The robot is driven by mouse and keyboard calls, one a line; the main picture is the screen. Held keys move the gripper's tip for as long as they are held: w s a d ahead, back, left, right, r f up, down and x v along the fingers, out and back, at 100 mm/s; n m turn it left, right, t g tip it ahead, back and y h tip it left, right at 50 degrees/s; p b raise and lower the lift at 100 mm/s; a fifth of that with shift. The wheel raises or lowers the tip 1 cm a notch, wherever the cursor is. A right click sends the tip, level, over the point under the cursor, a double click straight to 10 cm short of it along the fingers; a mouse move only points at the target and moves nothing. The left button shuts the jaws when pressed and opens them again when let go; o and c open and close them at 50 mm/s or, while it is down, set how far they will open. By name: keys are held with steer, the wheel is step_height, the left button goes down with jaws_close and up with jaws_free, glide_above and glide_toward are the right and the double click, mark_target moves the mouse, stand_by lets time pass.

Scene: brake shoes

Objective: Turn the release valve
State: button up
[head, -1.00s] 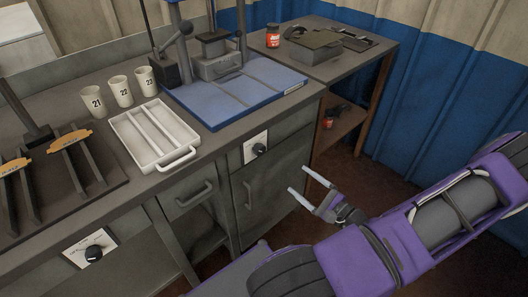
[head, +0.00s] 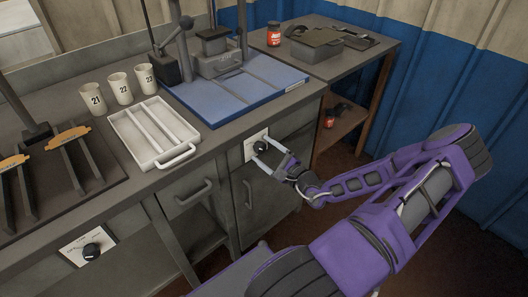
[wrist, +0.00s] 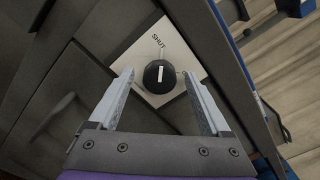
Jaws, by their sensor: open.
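A black round knob (head: 261,147) sits on a white plate (head: 249,147) on the cabinet front below the blue press bed. In the wrist view the knob (wrist: 160,76) carries a white pointer line, and its plate (wrist: 150,98) reads "SHUT" on the side away from my gripper. My gripper (head: 260,149) is open, with its fingertips at the plate, one on each side of the knob. In the wrist view my gripper (wrist: 158,74) shows gaps between both fingers and the knob. I cannot tell how deep the fingertips reach around it.
A second black knob (head: 91,251) on a white plate is at the lower left of the bench front. A drawer handle (head: 194,193) and a door handle (head: 247,194) stick out near my gripper. A white tray (head: 120,126) and several numbered cups are on the bench.

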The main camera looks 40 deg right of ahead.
steer(key=shift+w, duration=0.2)
jaws_close()
stand_by(0.3)
